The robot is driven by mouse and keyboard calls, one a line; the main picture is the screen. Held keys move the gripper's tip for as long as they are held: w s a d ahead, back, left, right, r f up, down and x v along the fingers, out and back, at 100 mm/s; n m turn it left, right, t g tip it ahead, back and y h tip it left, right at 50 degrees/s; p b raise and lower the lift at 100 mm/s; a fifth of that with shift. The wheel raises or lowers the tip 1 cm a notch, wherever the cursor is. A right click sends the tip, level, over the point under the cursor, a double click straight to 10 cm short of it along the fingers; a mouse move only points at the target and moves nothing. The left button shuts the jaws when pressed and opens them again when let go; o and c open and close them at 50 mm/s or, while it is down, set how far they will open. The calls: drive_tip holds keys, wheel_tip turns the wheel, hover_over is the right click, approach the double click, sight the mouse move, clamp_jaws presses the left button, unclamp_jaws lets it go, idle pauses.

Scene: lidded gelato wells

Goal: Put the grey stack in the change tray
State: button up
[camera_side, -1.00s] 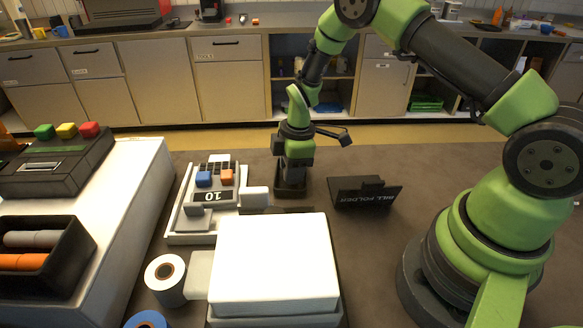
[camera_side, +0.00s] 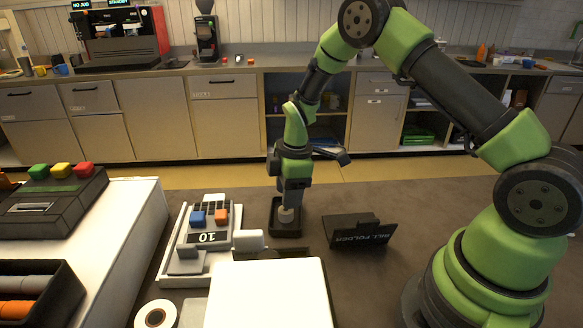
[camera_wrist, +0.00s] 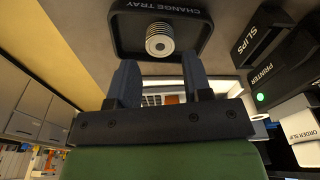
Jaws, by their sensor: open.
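The grey stack (camera_wrist: 159,40), a short ribbed column of pale discs, stands upright inside the black change tray (camera_wrist: 203,40). In the side view the stack (camera_side: 287,214) shows just below my gripper (camera_side: 291,200), within the low walls of the tray (camera_side: 286,234). My gripper (camera_wrist: 160,78) is open, its two dark fingers apart with nothing between them. In the wrist view the stack lies beyond the fingertips, clear of both fingers.
The bill folder (camera_side: 360,232) stands right of the tray. A cash keypad unit (camera_side: 208,235) is at left, and a white-topped box (camera_side: 266,290) is in front. The wrist view shows the black slips box (camera_wrist: 262,35) and printer (camera_wrist: 270,80). Counter beyond the folder is clear.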

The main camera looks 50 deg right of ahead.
drive_tip(key=s+a+r+m+t, duration=0.1)
drive_tip(key=s+r+m, duration=0.25)
drive_tip(key=r, duration=0.75)
drive_tip(key=s+a+r+m+t, duration=0.2)
drive_tip(key=s+r+m, duration=0.15)
drive_tip(key=r, duration=0.65)
drive_tip(key=s+a+r+m+t, duration=0.1)
drive_tip(key=s+r+m, duration=0.1)
drive_tip(key=s+m, duration=0.2)
drive_tip(key=s+a+r+m+t, duration=0.1)
drive_tip(key=s+m, duration=0.3)
drive_tip(key=s, duration=0.6)
drive_tip(key=shift+s+a+r+t+y, duration=0.2)
drive_tip(key=shift+s+r+t+y, duration=0.15)
drive_tip(key=shift+r+t, duration=0.45)
